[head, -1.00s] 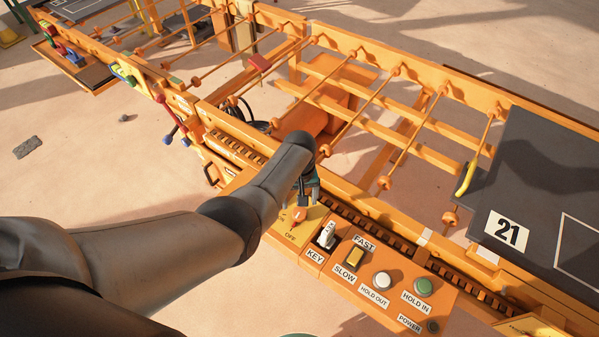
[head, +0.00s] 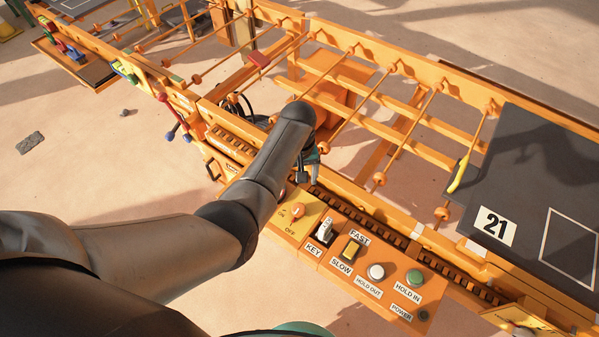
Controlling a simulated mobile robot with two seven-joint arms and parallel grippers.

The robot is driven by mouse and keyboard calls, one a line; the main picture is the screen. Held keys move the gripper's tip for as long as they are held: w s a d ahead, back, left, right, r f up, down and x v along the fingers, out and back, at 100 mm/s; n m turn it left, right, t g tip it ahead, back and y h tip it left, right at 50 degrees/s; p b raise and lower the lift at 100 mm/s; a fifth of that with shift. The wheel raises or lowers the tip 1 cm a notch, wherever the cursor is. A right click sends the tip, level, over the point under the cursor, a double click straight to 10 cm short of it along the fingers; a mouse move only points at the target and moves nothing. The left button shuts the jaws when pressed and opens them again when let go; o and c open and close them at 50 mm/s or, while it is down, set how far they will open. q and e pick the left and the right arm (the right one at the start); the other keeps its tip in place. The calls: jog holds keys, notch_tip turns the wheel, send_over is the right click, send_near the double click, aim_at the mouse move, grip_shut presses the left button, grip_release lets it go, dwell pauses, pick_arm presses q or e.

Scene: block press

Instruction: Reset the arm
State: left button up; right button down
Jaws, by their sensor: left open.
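My left gripper (head: 303,172) hangs at the end of my left arm (head: 240,205), just behind the orange control panel (head: 335,290). Its wrist hides most of it; it is open, with nothing seen in it. The orange switch knob (head: 298,210), above the OFF label, stands just in front of the gripper and looks apart from it. My right gripper is not in view.
The panel also bears a key switch (head: 324,231), a yellow FAST/SLOW switch (head: 351,249), a white button (head: 376,272) and a green button (head: 414,277). Orange rails with rods lie behind. A dark plate marked 21 (head: 530,190) is at right.

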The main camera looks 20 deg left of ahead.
pick_arm(q)
jog(key=s+a+m+t, duration=0.2)
jog(key=s+a+m, duration=0.15)
jog(key=s, duration=0.75)
jog(key=s+r+m+t, duration=0.2)
jog(key=s+r+m, duration=0.2)
jog(key=s+r, duration=0.7)
jog(key=s+f+g+b, duration=0.1)
jog(key=s+f+b, duration=0.1)
jog(key=f, duration=1.2)
jog(key=s+f+g+b, duration=0.1)
jog(key=s+f+b, duration=0.15)
jog(key=f, duration=1.15)
jog(key=s+a+f+g+b, duration=0.1)
jog(key=s+a+f+b, duration=0.2)
jog(key=s+f, duration=1.1)
notch_tip(320, 180, down, 3)
jog(key=shift+r+b, duration=0.1)
jog(key=shift+b, duration=0.45)
